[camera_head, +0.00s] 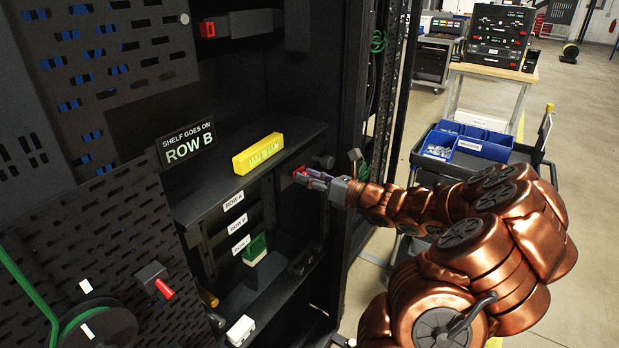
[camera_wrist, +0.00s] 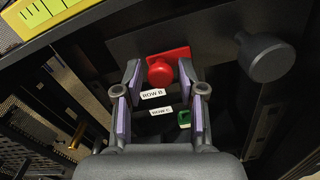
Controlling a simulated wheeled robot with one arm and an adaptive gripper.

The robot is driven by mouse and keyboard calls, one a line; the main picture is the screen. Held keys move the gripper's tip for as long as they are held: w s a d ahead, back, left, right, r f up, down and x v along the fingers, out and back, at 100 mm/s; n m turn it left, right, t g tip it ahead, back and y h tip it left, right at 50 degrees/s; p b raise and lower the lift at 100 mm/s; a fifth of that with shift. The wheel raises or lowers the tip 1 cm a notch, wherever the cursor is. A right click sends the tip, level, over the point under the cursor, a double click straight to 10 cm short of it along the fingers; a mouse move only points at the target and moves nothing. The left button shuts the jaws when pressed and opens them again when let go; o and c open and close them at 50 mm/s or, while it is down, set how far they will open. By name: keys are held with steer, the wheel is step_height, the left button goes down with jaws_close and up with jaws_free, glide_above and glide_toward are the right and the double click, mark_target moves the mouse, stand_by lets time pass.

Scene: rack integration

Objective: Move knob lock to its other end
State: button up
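A red knob (camera_wrist: 160,72) on a red base sits on a dark panel in the wrist view; its base also shows as a small red patch in the head view (camera_head: 299,171). My gripper (camera_wrist: 161,78) is open, with its two purple-padded fingers apart on either side of the knob. A gap shows between each finger and the knob; depth contact is unclear. In the head view my gripper (camera_head: 308,178) reaches into the rack from the right. A larger black round knob (camera_wrist: 266,58) stands out from the same panel to the right, also visible in the head view (camera_head: 323,161).
A yellow block (camera_head: 258,154) lies on the rack shelf (camera_head: 215,181), near the "ROW B" sign (camera_head: 187,143). A green block (camera_head: 255,249) and a white one (camera_head: 240,331) sit lower. A cart with blue bins (camera_head: 465,145) stands right, behind my arm.

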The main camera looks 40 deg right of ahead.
jaws_close()
stand_by(0.4)
steer(key=shift+s+a+f+b, duration=0.1)
steer(key=shift+s+a+b, duration=0.1)
steer(key=shift+a, duration=0.4)
steer(key=shift+s+a+b, duration=0.1)
steer(key=shift+s+a, duration=0.1)
steer(key=shift+a, duration=0.4)
steer(key=shift+o, duration=1.7)
jaws_free()
steer(key=shift+s, duration=0.1)
steer(key=v, duration=1.2)
steer(key=shift+a, duration=0.1)
